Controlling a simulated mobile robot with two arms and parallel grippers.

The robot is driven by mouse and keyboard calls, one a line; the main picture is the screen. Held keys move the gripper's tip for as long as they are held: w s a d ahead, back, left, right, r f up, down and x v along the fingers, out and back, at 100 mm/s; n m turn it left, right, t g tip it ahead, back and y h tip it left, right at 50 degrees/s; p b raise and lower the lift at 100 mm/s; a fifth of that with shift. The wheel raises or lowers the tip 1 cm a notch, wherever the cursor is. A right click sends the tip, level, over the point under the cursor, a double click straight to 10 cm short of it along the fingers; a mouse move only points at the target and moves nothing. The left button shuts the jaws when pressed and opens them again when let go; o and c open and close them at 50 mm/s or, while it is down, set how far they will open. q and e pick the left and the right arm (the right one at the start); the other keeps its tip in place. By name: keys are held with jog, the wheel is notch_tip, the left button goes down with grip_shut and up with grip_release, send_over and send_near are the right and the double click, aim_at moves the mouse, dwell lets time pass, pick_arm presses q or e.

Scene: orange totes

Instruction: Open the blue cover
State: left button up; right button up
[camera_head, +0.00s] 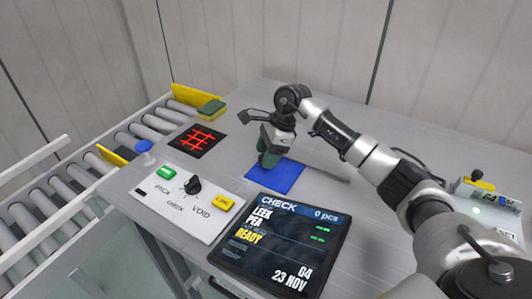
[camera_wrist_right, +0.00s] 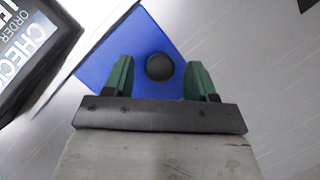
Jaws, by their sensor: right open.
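The blue cover (camera_head: 284,179) lies flat on the grey table, behind the display screen. In the right wrist view the blue cover (camera_wrist_right: 140,38) shows a round dark knob (camera_wrist_right: 159,67) on it. My right gripper (camera_head: 268,160) is over the back part of the cover, and its green fingers hide the knob in the head view. In the right wrist view my right gripper (camera_wrist_right: 160,78) is open, with one finger on each side of the knob and gaps between. I cannot tell how far above the cover the fingertips are. My left gripper is not in view.
A display screen (camera_head: 280,245) lies in front of the cover. A white control panel (camera_head: 190,203) with a knob and buttons is left of it. A black square with red lines (camera_head: 197,140) and a roller conveyor (camera_head: 130,135) are further left. A device (camera_head: 488,202) stands at the right.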

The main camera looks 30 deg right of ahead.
aim_at(285, 176)
jog(key=shift+a+f, duration=0.1)
jog(key=shift+f, duration=0.15)
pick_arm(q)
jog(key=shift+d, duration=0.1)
pick_arm(e)
grip_shut()
jog(key=s+d, duration=0.1)
jog(key=s, duration=0.1)
jog(key=s+d+b, duration=0.1)
jog(key=s, duration=0.1)
jog(key=s+d, duration=0.2)
jog(key=shift+s+f, duration=0.15)
jog(key=s+d, duration=0.1)
jog(key=s+b, duration=0.1)
jog(key=s, duration=0.1)
jog(key=shift+s+d, duration=0.15)
jog(key=shift+d, duration=0.25)
jog(key=shift+s+d+r, duration=0.1)
jog(key=shift+s+r, duration=0.1)
jog(key=shift+s, duration=0.05)
jog(key=shift+w, duration=0.25)
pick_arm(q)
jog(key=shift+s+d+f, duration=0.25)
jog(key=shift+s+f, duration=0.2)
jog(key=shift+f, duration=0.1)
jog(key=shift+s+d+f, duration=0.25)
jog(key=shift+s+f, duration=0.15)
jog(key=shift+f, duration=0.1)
pick_arm(e)
grip_release()
